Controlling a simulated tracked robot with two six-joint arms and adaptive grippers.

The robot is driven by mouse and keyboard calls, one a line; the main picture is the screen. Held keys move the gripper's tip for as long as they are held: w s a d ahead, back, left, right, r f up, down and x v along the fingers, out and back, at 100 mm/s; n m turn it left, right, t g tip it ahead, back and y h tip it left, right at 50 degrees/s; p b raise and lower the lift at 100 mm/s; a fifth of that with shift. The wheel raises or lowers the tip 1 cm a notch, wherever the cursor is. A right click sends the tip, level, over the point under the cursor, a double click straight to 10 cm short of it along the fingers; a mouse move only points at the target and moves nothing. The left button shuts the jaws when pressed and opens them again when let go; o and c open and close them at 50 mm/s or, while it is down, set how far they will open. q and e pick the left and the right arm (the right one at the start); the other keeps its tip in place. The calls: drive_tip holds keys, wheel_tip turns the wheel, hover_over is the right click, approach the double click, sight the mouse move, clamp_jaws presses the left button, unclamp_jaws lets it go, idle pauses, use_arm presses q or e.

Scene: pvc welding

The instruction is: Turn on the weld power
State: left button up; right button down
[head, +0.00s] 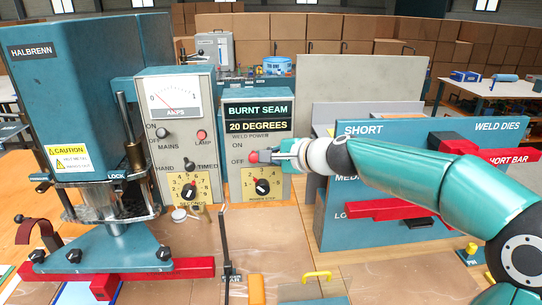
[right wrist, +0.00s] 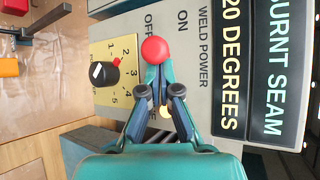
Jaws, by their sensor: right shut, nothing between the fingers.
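The weld power switch has a round red knob (head: 253,157), level with the OFF label on the grey control box (head: 229,180). The same red knob shows in the right wrist view (right wrist: 155,50), beside the OFF lettering. My right gripper (head: 275,153) comes in from the right in front of the box. In the right wrist view its fingertips (right wrist: 158,75) are closed together right at the knob, with nothing between them. Whether they touch it, I cannot tell. The lever behind the knob is hidden. My left gripper is not in view.
Below the switch is a black dial (head: 262,187) on a yellow plate. A meter box (head: 182,130) with a MAINS switch and red lamp stands left of it, beside the blue HALBRENN machine (head: 95,90). The blue weld dies rack (head: 345,225) stands right, behind my arm.

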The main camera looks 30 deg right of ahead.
drive_tip(key=shift+r, duration=0.45)
drive_tip(key=shift+r+p, duration=0.1)
drive_tip(key=shift+p, duration=0.2)
drive_tip(key=s+d+r+p, duration=0.3)
drive_tip(key=s+r+p, duration=0.1)
drive_tip(key=r, duration=0.3)
drive_tip(key=shift+s+d+p, duration=0.35)
drive_tip(key=shift+s+p, duration=0.05)
drive_tip(key=shift+s, duration=0.35)
